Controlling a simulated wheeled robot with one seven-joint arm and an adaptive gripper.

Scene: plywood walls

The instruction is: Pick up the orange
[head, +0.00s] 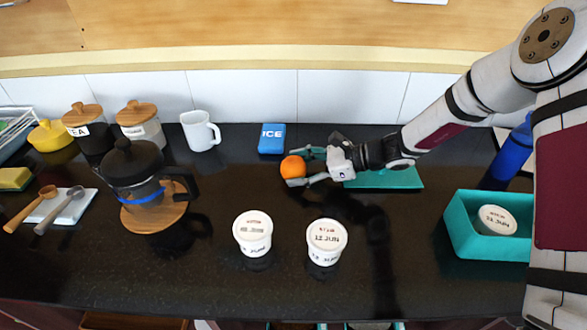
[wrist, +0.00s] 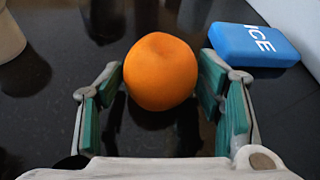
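The orange (head: 293,167) is on the black counter near the middle, in front of the blue ice pack. My gripper (head: 304,168) reaches in from the right at counter height, with its fingers on either side of the orange. In the wrist view the orange (wrist: 161,72) sits between the teal-padded fingertips of my gripper (wrist: 162,85). The fingers are spread wide, and small gaps show between the pads and the orange. The underside of the orange is hidden in the wrist view.
The blue ice pack (head: 272,138) lies just behind the orange. A teal board (head: 400,178) lies under my forearm. Two white tubs (head: 253,232) (head: 326,240) stand in front. A French press (head: 135,178) is at left, a teal bin (head: 462,236) at right.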

